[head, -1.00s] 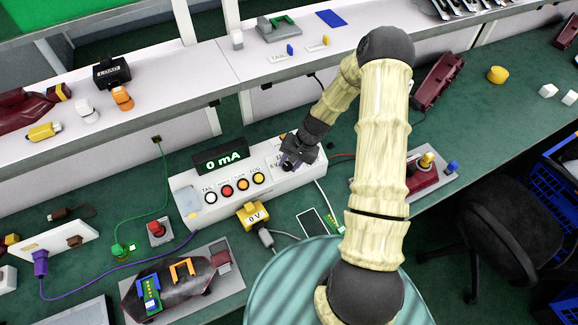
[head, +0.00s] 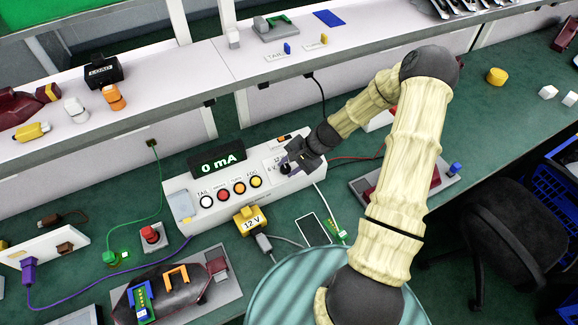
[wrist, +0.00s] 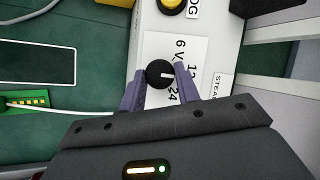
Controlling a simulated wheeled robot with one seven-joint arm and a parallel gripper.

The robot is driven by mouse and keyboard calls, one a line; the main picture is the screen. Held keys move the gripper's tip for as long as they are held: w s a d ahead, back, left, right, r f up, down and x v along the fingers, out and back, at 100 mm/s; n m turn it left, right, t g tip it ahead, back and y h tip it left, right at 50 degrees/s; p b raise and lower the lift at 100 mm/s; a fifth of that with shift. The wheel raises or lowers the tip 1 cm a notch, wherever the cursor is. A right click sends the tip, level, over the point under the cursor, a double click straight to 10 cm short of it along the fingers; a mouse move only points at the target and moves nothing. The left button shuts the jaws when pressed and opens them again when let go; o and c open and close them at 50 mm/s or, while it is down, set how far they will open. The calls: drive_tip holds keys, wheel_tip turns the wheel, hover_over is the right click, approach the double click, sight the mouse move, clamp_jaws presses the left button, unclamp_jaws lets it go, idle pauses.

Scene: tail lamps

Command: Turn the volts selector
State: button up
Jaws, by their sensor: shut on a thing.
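The volts selector (wrist: 159,74) is a round black knob with a white pointer line, on a white plate printed 6 V, 12 and 24. In the wrist view its pointer line is toward the 12 mark. My gripper (wrist: 160,90) is shut on the knob, one purple finger on each side. In the head view my gripper (head: 290,167) is at the right end of the white test box (head: 185,207) and hides most of the knob. The display (head: 217,161) reads 0 mA.
Several round buttons (head: 239,188) line the box left of my gripper. A shelf (head: 190,90) runs behind. A red emergency button (head: 150,235) stands at left.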

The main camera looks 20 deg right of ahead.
drive_tip(key=o, duration=1)
drive_tip(key=shift+r, duration=0.1)
drive_tip(key=b+v, duration=0.2)
drive_tip(key=v, duration=1.5)
drive_tip(key=shift+d+r, duration=0.1)
drive_tip(key=shift+r, duration=0.05)
